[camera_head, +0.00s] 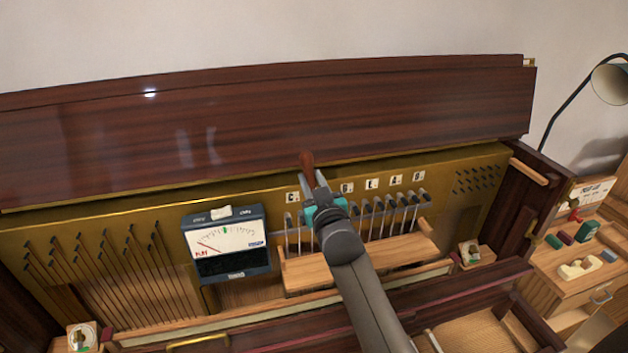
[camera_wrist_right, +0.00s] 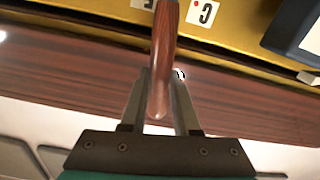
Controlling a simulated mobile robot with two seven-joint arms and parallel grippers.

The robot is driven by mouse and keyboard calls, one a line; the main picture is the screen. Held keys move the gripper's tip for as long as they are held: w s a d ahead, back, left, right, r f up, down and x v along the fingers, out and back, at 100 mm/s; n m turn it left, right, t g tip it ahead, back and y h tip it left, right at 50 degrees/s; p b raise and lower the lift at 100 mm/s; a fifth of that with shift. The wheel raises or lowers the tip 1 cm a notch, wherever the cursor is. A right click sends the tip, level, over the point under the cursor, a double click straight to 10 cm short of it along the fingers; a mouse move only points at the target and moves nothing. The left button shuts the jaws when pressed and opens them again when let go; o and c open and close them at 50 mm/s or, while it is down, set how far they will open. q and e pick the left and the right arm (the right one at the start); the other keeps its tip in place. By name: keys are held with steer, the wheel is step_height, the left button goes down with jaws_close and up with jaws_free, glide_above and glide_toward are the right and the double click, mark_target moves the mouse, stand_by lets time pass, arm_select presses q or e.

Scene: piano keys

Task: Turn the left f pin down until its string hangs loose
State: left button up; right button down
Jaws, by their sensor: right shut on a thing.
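My right gripper (camera_head: 307,183) is in front of the brass plate (camera_head: 270,192), near the row of letter cards. It is shut on a reddish-brown wooden handle (camera_wrist_right: 163,60), which also shows in the head view (camera_head: 307,160). The handle's far end leaves the top of the wrist view, so I cannot tell what it touches. Tuning pins (camera_head: 477,180) and strings (camera_head: 100,265) show on the plate. I cannot single out the left f pin or its string; my arm and gripper cover part of the middle. My left gripper is not in view.
A tuning meter (camera_head: 227,243) stands left of my arm. Dark-headed hammers (camera_head: 365,205) stand in a row behind a wooden rail (camera_head: 400,252). The dark lid (camera_head: 250,115) rises behind. At the right, a side table (camera_head: 590,262) holds small items beside a lamp (camera_head: 610,84).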

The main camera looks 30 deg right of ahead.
steer(key=shift+w+a+r, duration=0.15)
steer(key=shift+a+r, duration=0.05)
steer(key=shift+a, duration=0.15)
steer(key=shift+a+n, duration=0.3)
steer(key=shift+n, duration=0.2)
steer(key=shift+w+a+f, duration=0.1)
steer(key=shift+a, duration=0.05)
steer(key=shift+w+a+f+n, duration=0.1)
steer(key=shift+a+n, duration=0.3)
steer(key=shift+n, duration=0.1)
steer(key=shift+a, duration=0.15)
stand_by(0.4)
steer(key=shift+w+a+f+n+b, duration=0.1)
steer(key=shift+a+f+n+b, duration=0.1)
steer(key=shift+a+n+b, duration=0.25)
steer(key=shift+f, duration=0.1)
